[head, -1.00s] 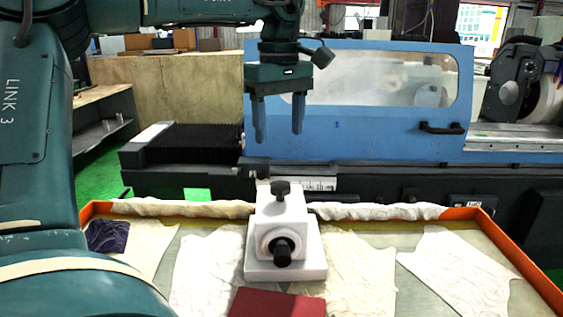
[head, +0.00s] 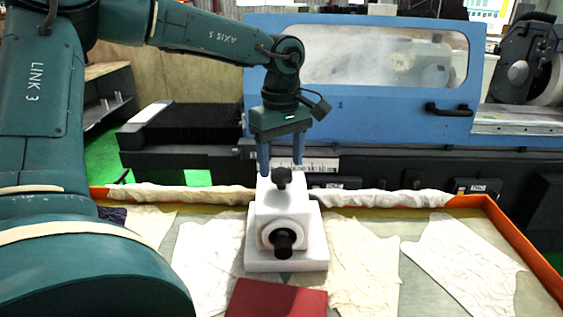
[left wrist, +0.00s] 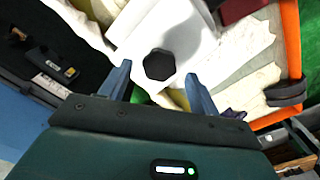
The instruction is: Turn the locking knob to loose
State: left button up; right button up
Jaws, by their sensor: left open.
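A white block-shaped fixture (head: 291,212) stands on a square white base on the cloth-covered tray. A black locking knob (head: 281,176) sits on its top, and a second black knob (head: 284,241) sticks out of its front face. My left gripper (head: 282,168) is open, pointing down just above and behind the top knob. In the left wrist view the top knob (left wrist: 159,64) shows as a dark hexagonal shape beyond the open fingers (left wrist: 158,85), lying between their lines. No contact with the knob is visible. My right gripper is not in view.
The orange-rimmed tray (head: 525,246) holds several pale cloths (head: 466,262) and a dark red block (head: 276,298) in front of the fixture. A blue grinder cover with a window (head: 375,125) stands behind the tray.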

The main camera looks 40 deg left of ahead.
pick_arm(q)
jog(key=shift+f, duration=0.95)
jog(key=c, duration=1)
